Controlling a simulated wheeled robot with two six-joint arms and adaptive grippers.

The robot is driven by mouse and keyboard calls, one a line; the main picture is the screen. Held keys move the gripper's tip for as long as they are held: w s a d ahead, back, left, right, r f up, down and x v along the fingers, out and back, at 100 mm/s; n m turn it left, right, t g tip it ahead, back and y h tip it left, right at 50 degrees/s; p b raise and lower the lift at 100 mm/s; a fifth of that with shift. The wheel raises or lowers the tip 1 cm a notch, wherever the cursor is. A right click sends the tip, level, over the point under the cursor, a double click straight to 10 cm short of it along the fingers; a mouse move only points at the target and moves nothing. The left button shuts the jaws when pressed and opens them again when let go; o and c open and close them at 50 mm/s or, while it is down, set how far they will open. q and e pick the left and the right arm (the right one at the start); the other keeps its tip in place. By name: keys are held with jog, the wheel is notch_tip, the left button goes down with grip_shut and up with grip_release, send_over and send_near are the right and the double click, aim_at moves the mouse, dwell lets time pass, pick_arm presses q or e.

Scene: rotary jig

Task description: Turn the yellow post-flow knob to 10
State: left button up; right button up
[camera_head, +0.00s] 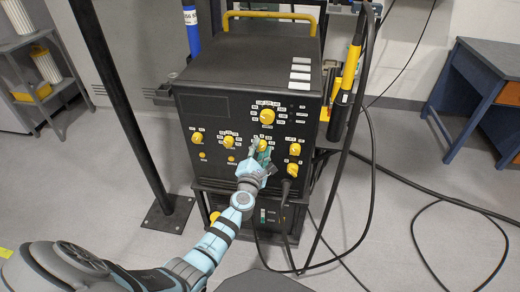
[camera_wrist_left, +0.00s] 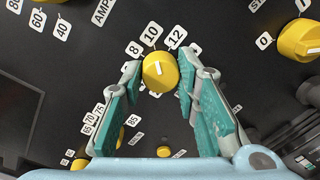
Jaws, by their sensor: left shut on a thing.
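A round yellow knob (camera_wrist_left: 160,72) sits between the fingertips of my left gripper (camera_wrist_left: 159,78) in the left wrist view. The teal fingers are shut on it, one on each side. A short white mark on the knob's face points up the picture, roughly at the label 10 (camera_wrist_left: 151,34). Labels 8 (camera_wrist_left: 134,49) and 12 (camera_wrist_left: 175,38) lie on either side of it. In the head view the same knob (camera_head: 262,145) is partly covered by my left gripper (camera_head: 259,154), on the front of the black machine (camera_head: 203,103). Its name label is not readable. My right gripper is not in view.
Other yellow knobs surround it: a large one above (camera_head: 267,116), one to the left (camera_head: 228,141) and one to the right (camera_head: 295,149). A black post (camera_head: 120,100) stands left of the machine. Cables hang at its right (camera_head: 372,150).

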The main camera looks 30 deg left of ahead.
pick_arm(q)
jog(key=o, duration=1.2)
jog(key=shift+c, duration=0.2)
jog(key=v, duration=1.2)
jog(key=shift+d, duration=0.1)
